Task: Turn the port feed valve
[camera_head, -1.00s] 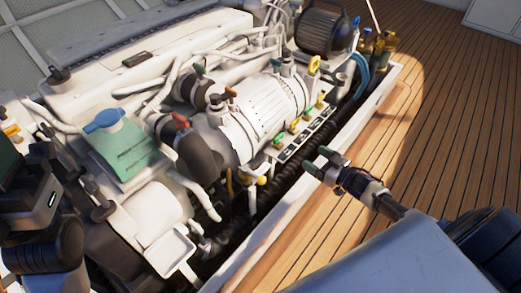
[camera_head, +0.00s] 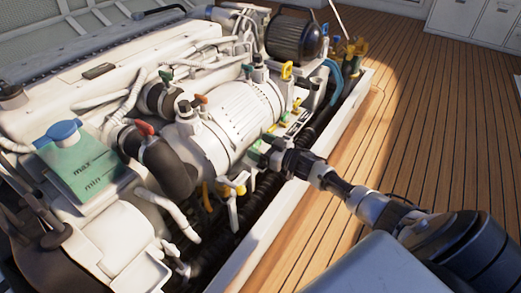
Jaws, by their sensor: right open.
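A row of small valves with green and yellow handles runs along the near side of the white ribbed cylinder (camera_head: 240,112) on the engine. A yellow handle (camera_head: 298,103) shows beyond my gripper. I cannot tell which valve is the port feed valve. My right gripper (camera_head: 266,150) is open at this row, its fingers pointing left towards the cylinder. It hides part of the row, and I cannot tell whether it touches a handle. My left gripper is not in view.
A white engine block with hoses fills the left. A pale hatch rim (camera_head: 262,225) borders the engine. The wooden floor (camera_head: 440,120) is clear.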

